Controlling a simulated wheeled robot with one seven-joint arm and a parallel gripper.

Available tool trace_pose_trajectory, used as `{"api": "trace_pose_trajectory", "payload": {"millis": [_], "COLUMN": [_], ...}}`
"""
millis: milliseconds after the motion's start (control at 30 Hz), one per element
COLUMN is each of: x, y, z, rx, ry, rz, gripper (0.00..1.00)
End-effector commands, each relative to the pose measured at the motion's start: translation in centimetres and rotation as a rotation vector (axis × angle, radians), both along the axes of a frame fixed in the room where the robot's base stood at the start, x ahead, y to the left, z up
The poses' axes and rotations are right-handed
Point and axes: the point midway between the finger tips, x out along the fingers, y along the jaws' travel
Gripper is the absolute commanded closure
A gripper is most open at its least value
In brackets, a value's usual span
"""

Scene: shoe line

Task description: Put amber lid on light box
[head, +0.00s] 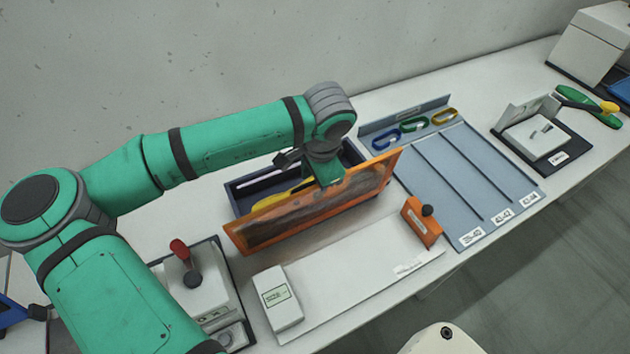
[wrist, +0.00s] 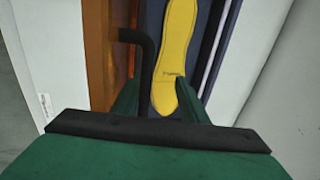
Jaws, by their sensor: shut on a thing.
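The amber lid (head: 310,205) is a framed orange panel with a dark translucent middle, standing steeply on edge in the head view. My gripper (head: 325,165) is shut on it near its upper edge. In the wrist view the lid (wrist: 98,60) is at the left, and its black bent handle (wrist: 150,55) reaches between the fingers of my gripper (wrist: 172,90). The light box (head: 236,203), a dark blue open box with pale strips along its sides, is just behind the lid. A yellow sole (wrist: 178,50) lies inside it. The lid hides the box's front.
A white board (head: 350,265) lies in front, with a white device (head: 278,298) and an orange block with a black knob (head: 422,222). A grey-blue sorting tray (head: 470,170) is at right. A red-handled fixture (head: 190,275) stands at left.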

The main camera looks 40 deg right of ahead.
Motion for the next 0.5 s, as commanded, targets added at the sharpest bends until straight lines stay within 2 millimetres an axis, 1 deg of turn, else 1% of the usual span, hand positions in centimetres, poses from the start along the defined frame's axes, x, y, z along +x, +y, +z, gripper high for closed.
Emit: {"api": "trace_pose_trajectory", "payload": {"millis": [33, 67, 300, 500], "x": [0.2, 0.1, -1.1, -1.9], "y": [-0.1, -0.1, 0.0, 0.2], "z": [0.8, 1.2, 5.6, 8.6], "rx": [-0.007, -0.007, -0.008, -0.008], "ry": [-0.01, -0.009, -0.007, -0.005], "rz": [0.001, 0.001, -0.002, -0.004], "gripper": [0.67, 0.67, 0.67, 0.67]}}
